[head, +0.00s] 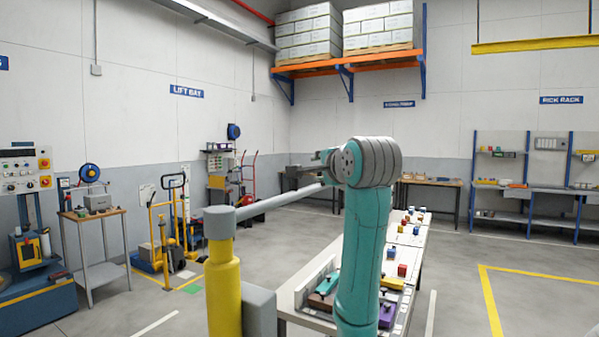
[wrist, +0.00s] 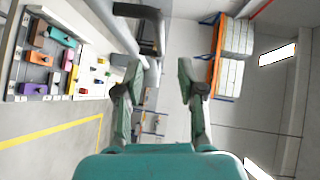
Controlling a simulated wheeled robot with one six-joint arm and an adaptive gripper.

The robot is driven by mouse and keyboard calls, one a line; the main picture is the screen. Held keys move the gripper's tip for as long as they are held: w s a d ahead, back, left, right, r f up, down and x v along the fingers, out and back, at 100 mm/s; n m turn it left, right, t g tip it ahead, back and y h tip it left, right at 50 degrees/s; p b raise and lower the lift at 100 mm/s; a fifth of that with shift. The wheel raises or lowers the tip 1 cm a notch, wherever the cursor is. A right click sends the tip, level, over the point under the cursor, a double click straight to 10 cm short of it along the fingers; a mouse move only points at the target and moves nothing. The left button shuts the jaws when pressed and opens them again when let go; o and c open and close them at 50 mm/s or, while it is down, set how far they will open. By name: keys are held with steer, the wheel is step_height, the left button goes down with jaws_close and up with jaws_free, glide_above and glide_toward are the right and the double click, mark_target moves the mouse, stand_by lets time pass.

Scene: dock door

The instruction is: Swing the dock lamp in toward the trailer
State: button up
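The dock lamp's arm is a pale grey bar (head: 285,199) running right from the grey cap of a yellow post (head: 223,275) toward my wrist. In the wrist view a pale grey bar (wrist: 112,42), seemingly the same arm, runs down toward the left finger. A dark bent bracket (wrist: 152,30) stands beside it, ahead of the fingers; I cannot tell whether it is the lamp's handle. My gripper (wrist: 158,80) is open, with nothing clearly between its fingers. In the head view my wrist hides much of it and the bar's far end, so contact cannot be told.
A long white table (head: 300,286) with coloured blocks and trays stands below and behind my arm. A grey box (head: 259,311) adjoins the post. Yellow hand trucks (head: 163,235) and a small cart (head: 110,270) stand left. Open floor (head: 455,262) lies to the right.

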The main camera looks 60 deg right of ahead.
mark_target(310, 189)
steer(key=x, duration=1)
steer(key=shift+s, duration=0.1)
jaws_close()
